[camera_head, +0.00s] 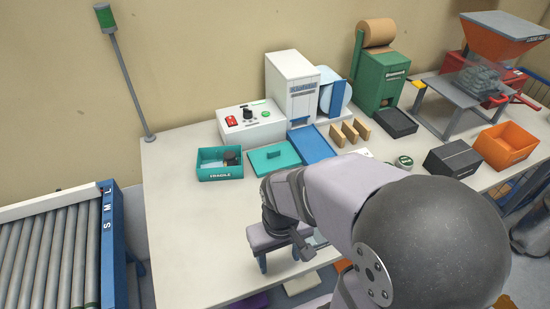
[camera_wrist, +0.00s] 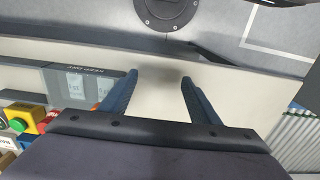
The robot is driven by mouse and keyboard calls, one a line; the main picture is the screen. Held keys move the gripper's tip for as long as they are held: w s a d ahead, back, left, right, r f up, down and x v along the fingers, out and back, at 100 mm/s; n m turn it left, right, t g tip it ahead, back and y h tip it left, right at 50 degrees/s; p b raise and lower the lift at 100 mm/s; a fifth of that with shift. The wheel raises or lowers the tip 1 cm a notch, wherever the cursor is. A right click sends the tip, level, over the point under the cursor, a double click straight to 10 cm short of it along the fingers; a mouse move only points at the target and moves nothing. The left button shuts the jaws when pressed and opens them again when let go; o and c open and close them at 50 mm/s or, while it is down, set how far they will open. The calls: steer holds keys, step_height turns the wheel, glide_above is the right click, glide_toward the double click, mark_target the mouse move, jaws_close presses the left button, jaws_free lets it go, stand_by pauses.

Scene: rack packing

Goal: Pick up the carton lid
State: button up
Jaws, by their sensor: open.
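The carton lid (camera_head: 274,157) is a flat teal panel with a small raised grip on top. It lies on the table in the head view, just right of an open teal carton (camera_head: 221,172) marked FRAGILE. The carton holds something dark. My gripper (camera_head: 281,264) is nearer the front edge of the table, in front of the lid and apart from it. Its two blue fingers (camera_wrist: 159,77) are spread with nothing between them in the wrist view. The lid does not show in the wrist view.
A white control box (camera_head: 252,126) stands behind the carton and lid. A blue tray (camera_head: 311,145) lies close to the lid's right, with tan dividers (camera_head: 350,132) beyond. A roller conveyor (camera_head: 48,250) stands left. The table's left front is clear. A green button (camera_wrist: 19,125) shows in the wrist view.

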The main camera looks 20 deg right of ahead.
steer(key=shift+w+r+n, duration=0.2)
steer(key=shift+w+n, duration=0.35)
steer(key=shift+n, duration=0.05)
steer(key=w+n, duration=0.2)
steer(key=w+r+n, duration=0.1)
steer(key=w, duration=0.1)
steer(key=shift+d+r+n+t, duration=0.2)
steer(key=shift+n+t, duration=0.1)
steer(key=shift+n, duration=0.1)
steer(key=w+d+r+m+p, duration=0.1)
steer(key=w+d+r+p, duration=0.15)
steer(key=w, duration=0.65)
step_height(320, 180, up, 3)
steer(key=m+t+p, duration=0.1)
steer(key=m+p, duration=0.1)
steer(key=m, duration=0.2)
glide_above(274, 152)
steer(key=shift+d+f+p, duration=0.1)
steer(key=shift+f+p, duration=1.7)
steer(key=shift+f, duration=1.75)
steer(key=c, duration=1.1)
